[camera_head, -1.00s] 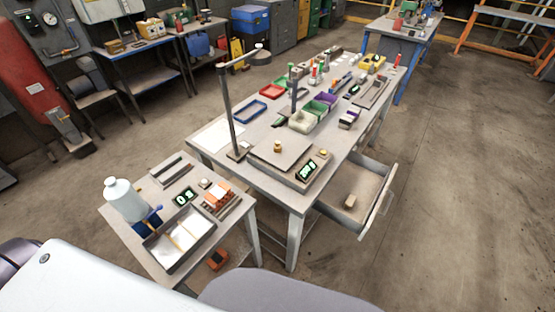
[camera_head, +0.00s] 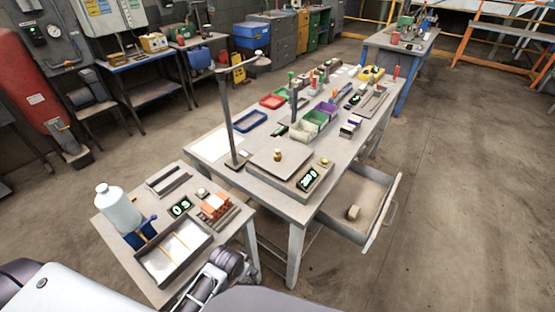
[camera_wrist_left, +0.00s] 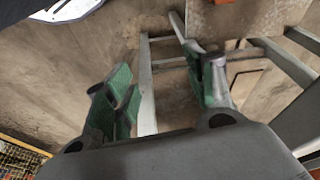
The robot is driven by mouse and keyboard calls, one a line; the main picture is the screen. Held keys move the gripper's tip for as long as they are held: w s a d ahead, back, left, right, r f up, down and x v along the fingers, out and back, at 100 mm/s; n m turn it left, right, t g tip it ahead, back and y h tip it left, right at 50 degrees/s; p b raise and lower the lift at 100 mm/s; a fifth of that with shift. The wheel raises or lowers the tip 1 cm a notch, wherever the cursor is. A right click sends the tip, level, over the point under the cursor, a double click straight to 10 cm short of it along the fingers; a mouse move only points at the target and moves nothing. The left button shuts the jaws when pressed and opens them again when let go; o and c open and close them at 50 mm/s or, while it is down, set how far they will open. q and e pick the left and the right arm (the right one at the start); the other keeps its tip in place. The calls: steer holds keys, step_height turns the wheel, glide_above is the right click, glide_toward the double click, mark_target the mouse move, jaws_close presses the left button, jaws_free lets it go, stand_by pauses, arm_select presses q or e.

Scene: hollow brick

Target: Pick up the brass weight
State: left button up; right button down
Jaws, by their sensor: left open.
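A small brass weight (camera_head: 277,154) stands upright on the flat pan of the bench scale (camera_head: 270,165). A second small brass-coloured piece (camera_head: 324,161) sits near the scale's right corner; I cannot tell exactly what it is. My left gripper (camera_head: 232,264) shows at the bottom of the head view, beside the small side table and well short of the brass weight. In the left wrist view the left gripper (camera_wrist_left: 165,85) is open, its green-padded fingers apart with nothing between them. The brass weight is not in the wrist view. My right gripper is not in view.
The side table holds a white bottle (camera_head: 118,207), a divided tray (camera_head: 205,238) and a digital display (camera_head: 180,206). A lamp post (camera_head: 228,120) stands left of the scale. An open drawer (camera_head: 372,226) juts out at right. Coloured bins (camera_head: 315,118) stand behind the scale.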

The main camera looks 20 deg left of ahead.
arm_select(q)
steer(key=shift+w+r+b+v, duration=0.35)
steer(key=shift+w+b+v, duration=0.85)
steer(key=shift+v, duration=5.8)
steer(key=w+d+r+m+t, duration=0.3)
steer(key=w+r+m+t, duration=0.1)
steer(key=w+m, duration=0.5)
steer(key=w+d+r+m+t, duration=0.3)
steer(key=w+r+m+t, duration=0.1)
steer(key=w+m, duration=0.55)
steer(key=w+a+r+m+t+h, duration=0.1)
steer(key=w+a+r+m, duration=0.2)
steer(key=w+m, duration=0.2)
steer(key=w+a+r+m+t+h, duration=0.1)
steer(key=w+a+m, duration=0.3)
steer(key=m, duration=0.8)
steer(key=shift+w+a+r+t, duration=0.25)
steer(key=shift+w+r+t, duration=0.2)
steer(key=shift+r, duration=0.45)
